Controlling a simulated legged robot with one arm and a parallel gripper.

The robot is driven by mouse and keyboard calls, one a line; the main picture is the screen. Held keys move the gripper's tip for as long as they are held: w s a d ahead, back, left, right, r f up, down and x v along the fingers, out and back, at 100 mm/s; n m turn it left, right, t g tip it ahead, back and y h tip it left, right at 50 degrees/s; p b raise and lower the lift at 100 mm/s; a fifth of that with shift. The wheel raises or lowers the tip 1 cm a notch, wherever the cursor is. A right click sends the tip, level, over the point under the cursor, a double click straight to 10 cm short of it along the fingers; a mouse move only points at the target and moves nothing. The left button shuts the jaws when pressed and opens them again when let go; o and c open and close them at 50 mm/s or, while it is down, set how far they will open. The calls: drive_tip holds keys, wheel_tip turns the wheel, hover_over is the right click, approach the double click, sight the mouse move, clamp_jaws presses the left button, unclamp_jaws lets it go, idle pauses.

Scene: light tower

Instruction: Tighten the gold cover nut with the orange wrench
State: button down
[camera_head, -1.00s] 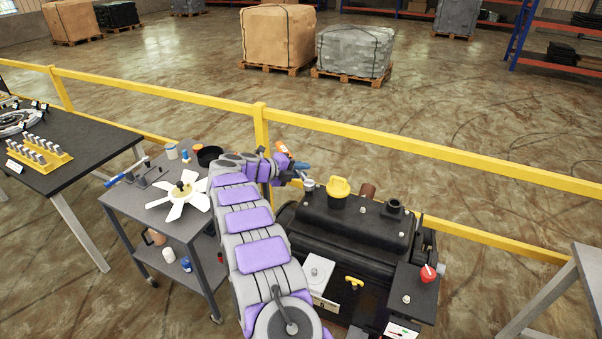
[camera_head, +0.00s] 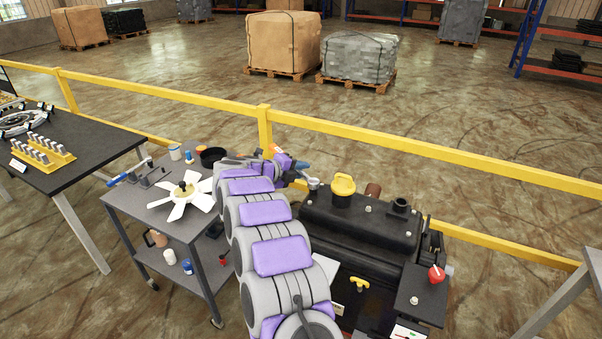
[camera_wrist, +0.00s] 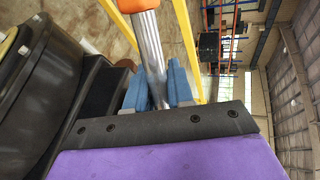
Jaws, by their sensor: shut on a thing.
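The orange wrench has an orange part (camera_wrist: 137,5) and a bare metal shaft (camera_wrist: 152,48) in the wrist view. My gripper (camera_wrist: 157,88) is shut on it, with blue fingers on both sides of the shaft. In the head view my gripper (camera_head: 302,166) is at the far left corner of the black engine, with a bit of the wrench's orange (camera_head: 276,148) behind it. A grey ring-like end (camera_head: 313,184) shows just left of the yellow cap (camera_head: 343,184); I cannot tell if it touches anything. I cannot make out the gold cover nut.
The black engine (camera_head: 362,222) stands right of my arm. A grey cart (camera_head: 150,205) with a white fan (camera_head: 186,193) is on the left. A yellow railing (camera_head: 420,154) runs behind both. A dark table (camera_head: 90,150) is at far left; another table edge is at right.

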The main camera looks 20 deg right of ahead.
drive_tip(key=shift+a+t, duration=0.15)
drive_tip(key=shift+t, duration=0.15)
drive_tip(key=shift+a+f+n+t+b, duration=0.1)
drive_tip(key=shift+a+n+t+b, duration=0.2)
drive_tip(key=shift+b, duration=0.45)
drive_tip(key=shift+s+a+n+t+y+b, duration=0.1)
drive_tip(key=shift+a+n+t+y+b, duration=0.35)
drive_tip(key=shift+b, duration=0.3)
drive_tip(key=shift+s+a+n+t+y+b, duration=0.1)
drive_tip(key=shift+n+t+y+b, duration=0.15)
drive_tip(key=shift+n+t+b, duration=0.35)
drive_tip(key=shift+s+a+b, duration=0.1)
drive_tip(key=shift+a+b, duration=0.05)
drive_tip(key=shift+b, duration=0.15)
drive_tip(key=shift+w+g+p, duration=0.2)
drive_tip(key=shift+g+p, duration=0.05)
drive_tip(key=shift+p, duration=0.65)
drive_tip(key=shift+d+m+g+h+p, duration=0.4)
drive_tip(key=shift+d+m+g+p, duration=0.3)
drive_tip(key=shift+p, duration=0.65)
drive_tip(key=shift+s+a+n+t+y+b, duration=0.1)
drive_tip(key=shift+a+n+t+y+b, duration=0.2)
drive_tip(key=shift+t+b, duration=0.15)
drive_tip(key=shift+r+p, duration=2.2)
drive_tip(key=shift+r, duration=0.7)
